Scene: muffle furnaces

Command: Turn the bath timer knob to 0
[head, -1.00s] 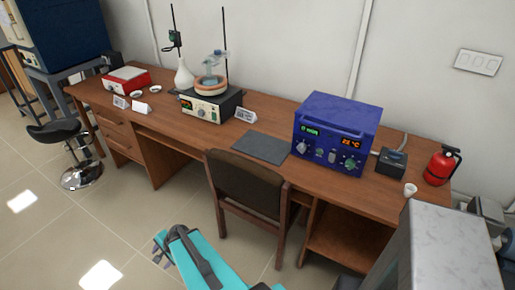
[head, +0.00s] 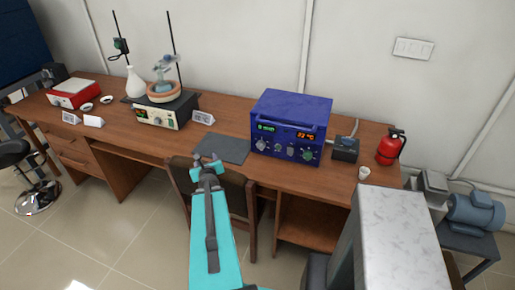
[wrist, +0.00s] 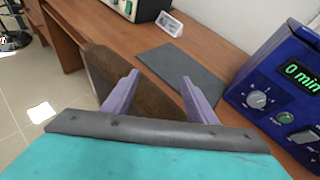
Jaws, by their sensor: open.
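A blue box-shaped device (head: 290,118) stands on the desk, right of centre. It also shows at the right edge of the wrist view (wrist: 285,55), where its green display (wrist: 303,76) reads "0 min". A pale round knob (wrist: 257,98) sits below that display, with a green button (wrist: 285,117) and a dark knob (wrist: 304,135) farther right. Farther left on the desk is a white-fronted unit (head: 158,117) with a bowl on top; its knob markings are too small to read. My gripper (wrist: 159,77) is open and empty, above the chair and left of the blue device, touching neither.
A dark flat mat (head: 222,149) lies left of the blue device. A brown chair (head: 238,195) stands at the desk front, under my arm. A small black box (head: 345,149), a white cup (head: 364,173) and a red extinguisher (head: 390,148) are on the right. A marble-topped block (head: 400,230) stands nearer.

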